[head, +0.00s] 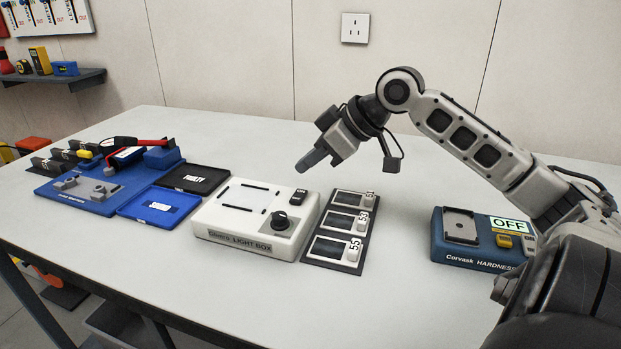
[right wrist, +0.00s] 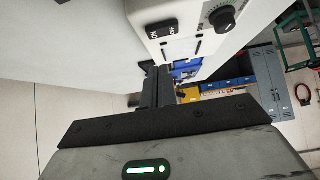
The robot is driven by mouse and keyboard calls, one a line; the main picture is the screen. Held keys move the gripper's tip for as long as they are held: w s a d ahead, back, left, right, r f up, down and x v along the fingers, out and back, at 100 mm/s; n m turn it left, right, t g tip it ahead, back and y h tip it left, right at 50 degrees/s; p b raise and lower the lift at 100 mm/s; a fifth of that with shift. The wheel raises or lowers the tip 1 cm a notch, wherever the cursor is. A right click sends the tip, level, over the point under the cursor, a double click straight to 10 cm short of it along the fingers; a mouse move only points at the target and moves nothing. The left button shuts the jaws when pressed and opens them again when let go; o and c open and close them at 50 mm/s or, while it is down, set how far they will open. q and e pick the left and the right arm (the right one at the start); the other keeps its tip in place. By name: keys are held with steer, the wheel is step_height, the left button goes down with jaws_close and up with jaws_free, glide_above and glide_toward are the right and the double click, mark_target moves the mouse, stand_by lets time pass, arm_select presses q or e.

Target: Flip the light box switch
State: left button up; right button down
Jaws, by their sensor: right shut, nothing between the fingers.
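The white light box (head: 215,216) sits on the table in the middle of the head view. Its black rocker switch (head: 299,194) is at the back right corner of the top, and a black knob (head: 280,220) is in front of it. The switch also shows in the right wrist view (right wrist: 161,30), beside the knob (right wrist: 222,18). My right gripper (head: 303,166) is shut and empty, in the air above and slightly behind the switch, apart from it. In the right wrist view its closed fingers (right wrist: 158,88) point toward the box. My left gripper is not in view.
Right of the light box lies a dark holder (head: 325,263) with several numbered pieces. A blue hardness tester (head: 468,258) reading OFF stands farther right. Left are a black tray (head: 193,180), a blue tray (head: 160,207) and a blue fixture board (head: 75,197). Table between holder and tester is clear.

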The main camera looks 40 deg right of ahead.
mark_target(299, 197)
step_height(299, 197, down, 3)
steer(key=shift+r, duration=0.1)
steer(key=shift+f+b, duration=0.3)
steer(key=shift+f, duration=0.25)
